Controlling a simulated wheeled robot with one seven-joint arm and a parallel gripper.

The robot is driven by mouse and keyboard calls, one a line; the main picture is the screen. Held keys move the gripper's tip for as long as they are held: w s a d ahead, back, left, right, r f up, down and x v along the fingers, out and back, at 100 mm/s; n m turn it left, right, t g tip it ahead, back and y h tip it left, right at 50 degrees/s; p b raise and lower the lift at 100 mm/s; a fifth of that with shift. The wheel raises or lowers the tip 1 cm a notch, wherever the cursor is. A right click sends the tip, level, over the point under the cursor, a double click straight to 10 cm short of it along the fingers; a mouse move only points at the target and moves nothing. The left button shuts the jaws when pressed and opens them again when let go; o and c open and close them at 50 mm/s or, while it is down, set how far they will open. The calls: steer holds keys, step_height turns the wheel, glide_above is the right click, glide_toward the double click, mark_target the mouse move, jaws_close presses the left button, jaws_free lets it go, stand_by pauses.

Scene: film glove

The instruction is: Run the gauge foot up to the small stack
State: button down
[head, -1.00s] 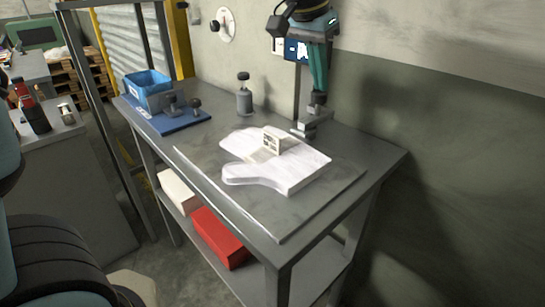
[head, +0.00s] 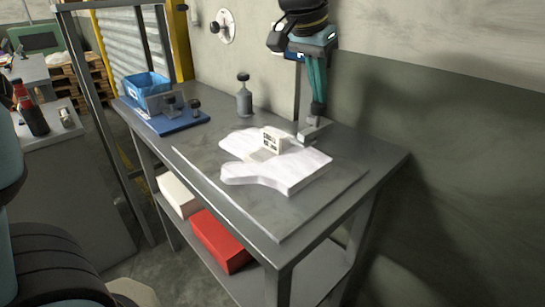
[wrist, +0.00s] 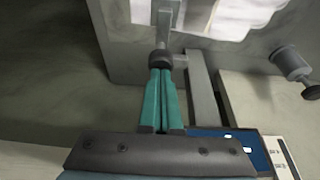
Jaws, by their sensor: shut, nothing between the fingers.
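A white, flat, glove-shaped stack (head: 285,172) lies on the grey plate on the bench; its near edge shows thickness. A grey metal foot (head: 314,130) sits at the stack's far right side, near the base of a thin upright post (head: 297,95). My gripper (head: 317,109) is shut, pointing down, its tips right over the foot; I cannot tell whether they touch it. The wrist view shows the closed teal fingers (wrist: 161,62) at the foot (wrist: 168,20), with part of the white stack (wrist: 240,14) beyond.
A blue bin (head: 147,82) and a blue board (head: 178,125) with small fixtures stand at the bench's left end. A grey bottle-like piece with a dark knob (head: 244,95) stands at the back. The wall is close behind. The plate's front is clear.

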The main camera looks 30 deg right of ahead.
mark_target(317, 104)
steer(key=shift+f+b, duration=1)
steer(key=shift+f, duration=0.55)
stand_by(0.4)
steer(key=shift+r, duration=0.1)
step_height(317, 104, up, 14)
steer(key=p, duration=1.1)
stand_by(0.3)
stand_by(0.4)
